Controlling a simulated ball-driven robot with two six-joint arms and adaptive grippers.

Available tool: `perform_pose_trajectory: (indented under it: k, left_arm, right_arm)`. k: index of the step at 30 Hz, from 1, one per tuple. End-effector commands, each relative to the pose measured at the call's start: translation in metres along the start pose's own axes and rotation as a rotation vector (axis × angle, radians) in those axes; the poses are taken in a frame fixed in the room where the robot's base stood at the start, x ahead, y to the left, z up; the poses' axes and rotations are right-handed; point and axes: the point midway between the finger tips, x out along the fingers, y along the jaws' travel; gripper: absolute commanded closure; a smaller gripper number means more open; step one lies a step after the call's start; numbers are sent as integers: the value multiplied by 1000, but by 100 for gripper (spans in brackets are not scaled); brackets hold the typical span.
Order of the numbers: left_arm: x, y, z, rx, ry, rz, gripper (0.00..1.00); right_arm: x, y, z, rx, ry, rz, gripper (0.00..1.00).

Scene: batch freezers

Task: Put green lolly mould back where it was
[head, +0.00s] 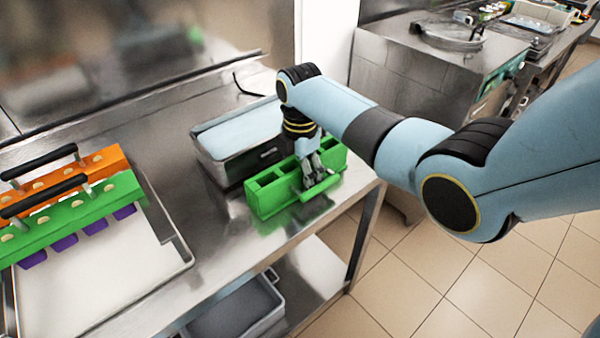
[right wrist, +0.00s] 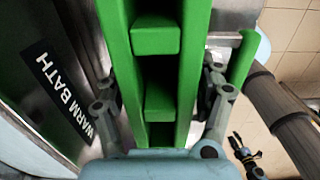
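The green lolly mould (head: 265,197), a long block with empty compartments and a side handle bar, is at the counter's right end, close beside the warm bath. I cannot tell whether it touches the counter. My right gripper (head: 313,178) reaches down over it. In the right wrist view the mould (right wrist: 155,38) runs between the fingers of my right gripper (right wrist: 160,95), one close against each long wall, the right finger between wall and handle. The fingertips are partly hidden. A small dark gripper (right wrist: 244,150), apparently my left, shows over the floor; its fingers are unclear.
The warm bath (head: 240,135), a steel box, stands behind the mould. At left a tray (head: 95,285) lies under green (head: 85,208) and orange (head: 110,162) stick holders with black handles; purple lollies hang beneath the green one. Bare counter (head: 195,215) lies between.

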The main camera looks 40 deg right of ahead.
Motion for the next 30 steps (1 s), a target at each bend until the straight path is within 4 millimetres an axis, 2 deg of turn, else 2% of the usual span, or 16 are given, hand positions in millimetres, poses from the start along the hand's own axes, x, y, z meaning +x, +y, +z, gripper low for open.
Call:
perform_pose_trajectory:
  k: [8, 11, 21, 25, 30]
  left_arm:
    - [-2, 0, -1, 0, 1, 0, 60]
    - [-2, 0, -1, 0, 1, 0, 60]
    - [0, 0, 0, 0, 0, 0, 60]
    - [2, 0, 0, 0, 0, 0, 60]
    - [2, 0, 0, 0, 0, 0, 60]
  right_arm:
    - [-7, 0, 0, 0, 0, 1, 30]
    - [-22, 1, 0, 0, -1, 4, 30]
    - [-96, 1, 0, -1, -1, 3, 30]
    - [-114, 1, 0, 0, 0, 3, 30]
    - [-123, 0, 0, 1, 0, 0, 30]
